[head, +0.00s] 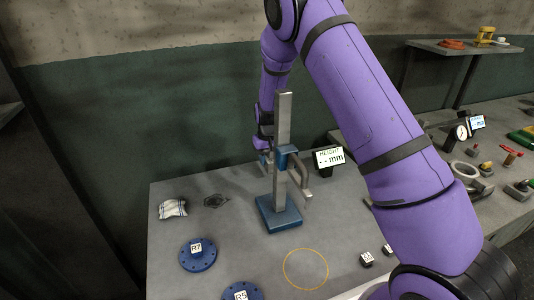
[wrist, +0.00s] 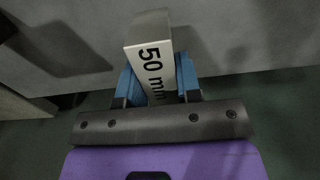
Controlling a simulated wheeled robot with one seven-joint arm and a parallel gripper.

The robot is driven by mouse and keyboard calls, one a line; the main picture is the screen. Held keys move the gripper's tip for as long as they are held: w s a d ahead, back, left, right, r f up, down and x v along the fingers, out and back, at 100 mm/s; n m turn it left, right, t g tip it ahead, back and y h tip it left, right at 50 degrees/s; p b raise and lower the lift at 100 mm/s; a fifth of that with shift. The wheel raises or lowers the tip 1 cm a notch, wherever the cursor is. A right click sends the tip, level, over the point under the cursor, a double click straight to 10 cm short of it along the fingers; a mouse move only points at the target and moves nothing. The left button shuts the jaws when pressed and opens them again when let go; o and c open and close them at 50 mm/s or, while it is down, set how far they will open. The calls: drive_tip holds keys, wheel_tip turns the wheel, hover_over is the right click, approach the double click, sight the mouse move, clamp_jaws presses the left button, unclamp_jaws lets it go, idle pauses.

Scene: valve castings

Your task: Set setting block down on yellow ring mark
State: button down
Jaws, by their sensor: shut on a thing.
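The setting block (wrist: 150,50) is a pale grey metal block marked "50 mm". In the wrist view it stands between the blue fingers of my gripper (wrist: 157,78), which is shut on it. In the head view my gripper (head: 264,158) is at the far side of the table, behind the height gauge; the block cannot be made out there. The yellow ring mark (head: 286,262) is a thin circle on the near part of the grey table, bare inside. My gripper is well beyond the ring, away from it.
The height gauge (head: 283,110) with a blue base stands between my gripper and the ring, a display (head: 329,158) behind it. Blue flanges R7 (head: 199,260) and R5 (head: 241,292) lie left of the ring, small dark blocks (head: 367,260) right. A cloth (head: 173,208) lies far left.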

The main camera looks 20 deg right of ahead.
drive_tip(key=shift+f, duration=2.2)
drive_tip(key=shift+f, duration=0.1)
drive_tip(key=c, duration=0.8)
unclamp_jaws()
